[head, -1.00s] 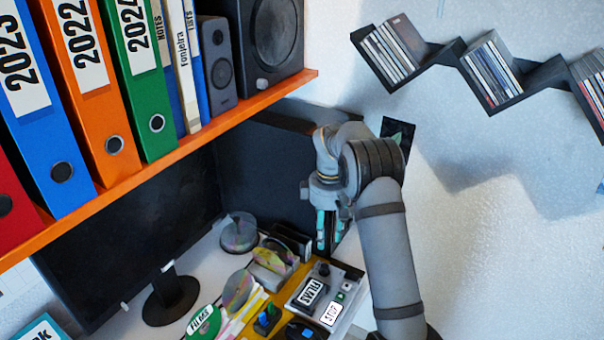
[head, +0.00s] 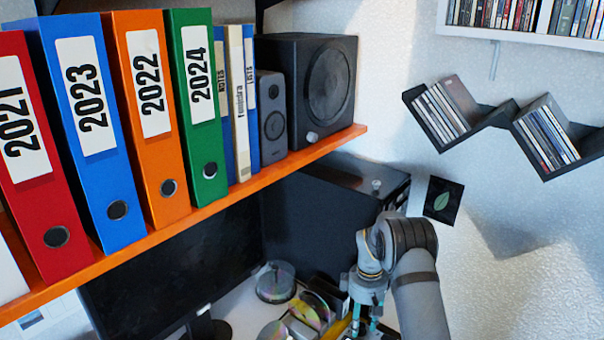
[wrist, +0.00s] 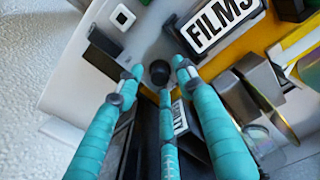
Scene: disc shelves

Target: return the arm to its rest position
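My arm (head: 420,295) reaches up from the bottom of the head view, right of centre, and bends over at a dark joint. My gripper (head: 363,325) points down over the desk, left of the arm, partly cut off by the lower edge. In the wrist view its teal fingers (wrist: 158,80) stand apart with no object held between them. A black knob (wrist: 159,72) on the grey device shows between the fingertips; I cannot tell the gap to it.
An orange shelf (head: 235,196) with binders and a speaker (head: 322,90) overhangs the monitor (head: 175,270). Discs (head: 276,282) stand left of the gripper. A FILMS label (wrist: 218,24) lies close to the fingers. Zigzag disc shelves (head: 495,118) hang on the right wall.

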